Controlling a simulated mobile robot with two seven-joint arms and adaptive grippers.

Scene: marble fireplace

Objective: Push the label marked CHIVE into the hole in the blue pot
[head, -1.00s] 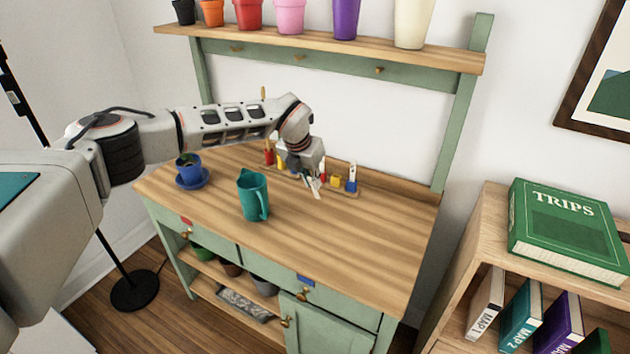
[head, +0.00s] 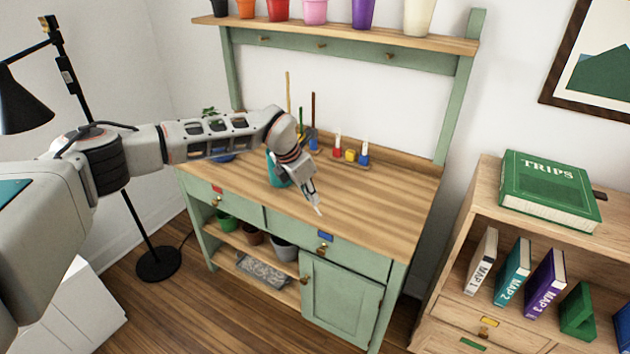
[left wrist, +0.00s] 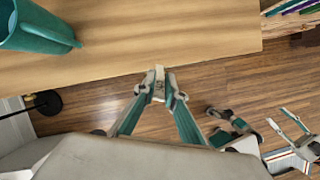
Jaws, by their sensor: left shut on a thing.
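My left gripper (head: 313,197) is shut on a small white label (head: 318,210). It holds the label above the front of the wooden bench top, and the label also shows between the fingertips in the left wrist view (left wrist: 159,74). Any writing on it is too small to read. The blue pot (head: 224,157) stands at the bench's left end, mostly hidden behind my left arm, with green leaves above it. Its hole cannot be seen. Grey and teal parts at the lower right of the left wrist view look like my right gripper (left wrist: 284,122); its jaws are unclear.
A teal jug (head: 275,171) stands behind my left gripper, partly hidden; it also shows in the left wrist view (left wrist: 35,28). A rack (head: 352,163) with coloured items is at the bench's back. The bench's right side (head: 385,205) is clear.

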